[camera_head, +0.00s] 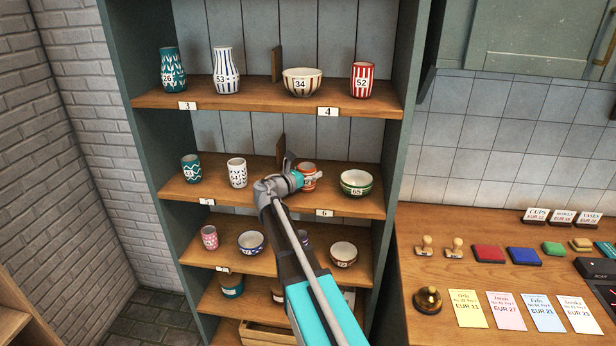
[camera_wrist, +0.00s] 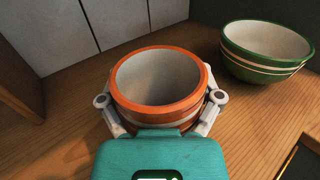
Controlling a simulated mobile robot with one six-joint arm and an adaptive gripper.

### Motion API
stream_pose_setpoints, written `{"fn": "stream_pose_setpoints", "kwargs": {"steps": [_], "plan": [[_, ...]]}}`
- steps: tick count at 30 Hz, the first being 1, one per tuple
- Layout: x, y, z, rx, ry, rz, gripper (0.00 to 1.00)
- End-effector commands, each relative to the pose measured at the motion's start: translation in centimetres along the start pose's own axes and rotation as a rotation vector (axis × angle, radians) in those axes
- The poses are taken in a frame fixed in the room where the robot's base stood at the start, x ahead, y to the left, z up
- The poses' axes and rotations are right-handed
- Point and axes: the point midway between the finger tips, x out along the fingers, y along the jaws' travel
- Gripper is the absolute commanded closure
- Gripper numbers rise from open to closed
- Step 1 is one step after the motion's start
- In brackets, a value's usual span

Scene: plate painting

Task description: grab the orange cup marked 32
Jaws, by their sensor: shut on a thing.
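The orange cup (camera_head: 309,178) stands on the middle shelf, at the right section, partly hidden by my gripper in the head view. In the wrist view the cup (camera_wrist: 158,77) has an orange rim, a pale band and a grey inside. My gripper (camera_wrist: 160,98) has one finger on each side of the cup and is shut on it. In the head view my gripper (camera_head: 294,178) reaches in from the front left of the cup. The number on the cup cannot be read here. The cup looks upright on the shelf board.
A green striped bowl (camera_head: 356,183) marked 65 stands close to the right of the cup. A wooden divider (camera_head: 280,151) is to the left behind. A white patterned cup (camera_head: 237,173) and a teal cup (camera_head: 191,168) stand further left. The upper shelf board (camera_head: 262,99) is above.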

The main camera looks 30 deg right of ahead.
Motion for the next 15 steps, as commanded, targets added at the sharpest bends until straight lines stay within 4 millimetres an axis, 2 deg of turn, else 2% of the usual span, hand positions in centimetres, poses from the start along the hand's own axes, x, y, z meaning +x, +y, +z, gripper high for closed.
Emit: {"fn": "stream_pose_setpoints", "kwargs": {"steps": [8,15], "plan": [[0.0,0.0,0.6,0.000,0.000,0.000,0.76],[0.0,0.1,2.2,0.000,0.000,0.001,0.76]]}}
